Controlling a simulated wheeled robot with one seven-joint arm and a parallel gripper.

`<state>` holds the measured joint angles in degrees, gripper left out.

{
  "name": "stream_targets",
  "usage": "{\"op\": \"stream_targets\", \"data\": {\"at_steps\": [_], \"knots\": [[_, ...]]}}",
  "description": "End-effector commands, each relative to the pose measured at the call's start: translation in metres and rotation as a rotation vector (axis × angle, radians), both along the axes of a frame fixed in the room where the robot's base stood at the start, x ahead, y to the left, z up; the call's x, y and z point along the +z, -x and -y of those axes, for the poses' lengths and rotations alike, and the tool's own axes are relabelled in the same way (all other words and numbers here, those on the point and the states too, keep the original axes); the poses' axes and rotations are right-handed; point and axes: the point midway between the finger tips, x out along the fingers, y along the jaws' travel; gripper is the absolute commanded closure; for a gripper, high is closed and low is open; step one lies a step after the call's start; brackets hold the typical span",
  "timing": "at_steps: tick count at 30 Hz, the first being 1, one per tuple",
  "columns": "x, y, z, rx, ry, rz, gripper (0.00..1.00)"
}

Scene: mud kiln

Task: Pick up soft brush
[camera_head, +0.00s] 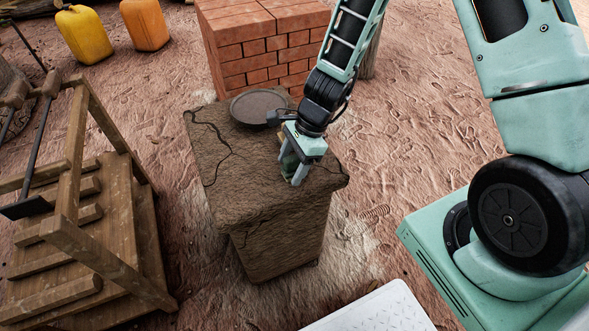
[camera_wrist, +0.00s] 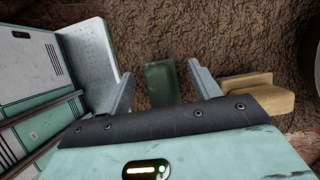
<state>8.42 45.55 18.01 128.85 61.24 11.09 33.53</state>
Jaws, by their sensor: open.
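My gripper (camera_head: 290,170) points down at the top of a cracked brown pedestal (camera_head: 225,165). In the wrist view my gripper (camera_wrist: 160,71) is open, its two fingers apart. A small dark green block (camera_wrist: 161,86) lies between and below the fingers, with no clear contact. A tan wooden piece (camera_wrist: 258,92) lies just outside the right finger, partly hidden by the gripper body. I cannot tell for certain which of these is the soft brush. In the head view the gripper mostly hides both.
A dark round plate (camera_head: 258,106) lies on the pedestal behind my gripper. A red brick stack (camera_head: 262,50) stands close behind. A wooden rack (camera_head: 100,230) with tools stands at left. Yellow (camera_head: 83,35) and orange (camera_head: 145,24) jugs stand at back left.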

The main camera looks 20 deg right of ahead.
Motion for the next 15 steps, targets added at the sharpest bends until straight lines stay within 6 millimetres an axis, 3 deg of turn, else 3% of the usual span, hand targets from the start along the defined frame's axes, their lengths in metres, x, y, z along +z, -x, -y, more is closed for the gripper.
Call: {"op": "stream_targets", "data": {"at_steps": [5,10,15], "knots": [[0.0010,-0.0004,0.0002,0.000,0.000,0.001,0.41],[0.0011,-0.0004,0.0003,0.000,0.000,0.001,0.87],[0.0012,-0.0005,0.0003,0.000,0.000,0.001,0.87]]}}
